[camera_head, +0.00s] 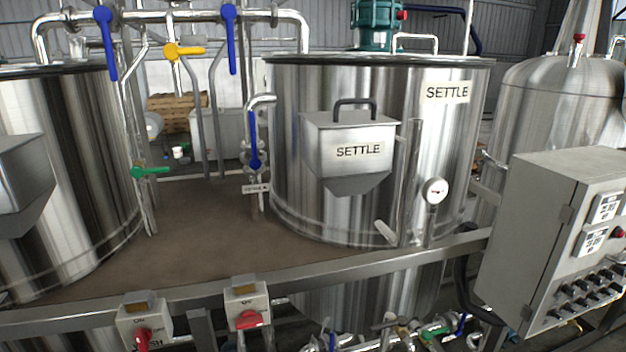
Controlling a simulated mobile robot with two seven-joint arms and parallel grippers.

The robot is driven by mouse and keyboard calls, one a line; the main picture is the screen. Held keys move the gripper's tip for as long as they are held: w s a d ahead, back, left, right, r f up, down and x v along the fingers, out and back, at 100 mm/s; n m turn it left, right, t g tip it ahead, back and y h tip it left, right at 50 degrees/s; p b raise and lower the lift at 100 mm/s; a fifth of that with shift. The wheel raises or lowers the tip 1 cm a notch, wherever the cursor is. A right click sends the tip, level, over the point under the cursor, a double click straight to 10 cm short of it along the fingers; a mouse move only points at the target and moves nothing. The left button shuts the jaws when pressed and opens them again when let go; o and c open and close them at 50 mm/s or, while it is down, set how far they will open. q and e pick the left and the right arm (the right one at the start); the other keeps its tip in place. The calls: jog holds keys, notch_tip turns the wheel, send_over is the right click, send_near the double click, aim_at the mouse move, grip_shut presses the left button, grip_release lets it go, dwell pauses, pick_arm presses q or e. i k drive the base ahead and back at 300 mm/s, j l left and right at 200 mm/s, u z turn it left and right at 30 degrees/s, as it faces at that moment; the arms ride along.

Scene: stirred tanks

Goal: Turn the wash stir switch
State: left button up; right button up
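Two grey switch boxes with red rotary knobs are fixed on the front rail at the bottom of the head view. The left box (145,317) has a red knob (142,338) that looks roughly upright and tilted. Letters ending in "SH" show partly beneath it, so it appears to be the wash stir switch. The right box (246,301) has a red knob (248,319) that looks closer to level; no name is readable below it. Small markings above the knobs are hard to read. Neither of my grippers is in view.
A steel tank (290,150) marked SETTLE stands behind the rail (330,272), with another tank (85,150) at the left. A grey control cabinet (540,210) juts forward at the right. Pipes and valves (440,328) lie low at the bottom centre.

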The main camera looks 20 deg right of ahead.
aim_at(565, 288)
jog(key=z, duration=2.15)
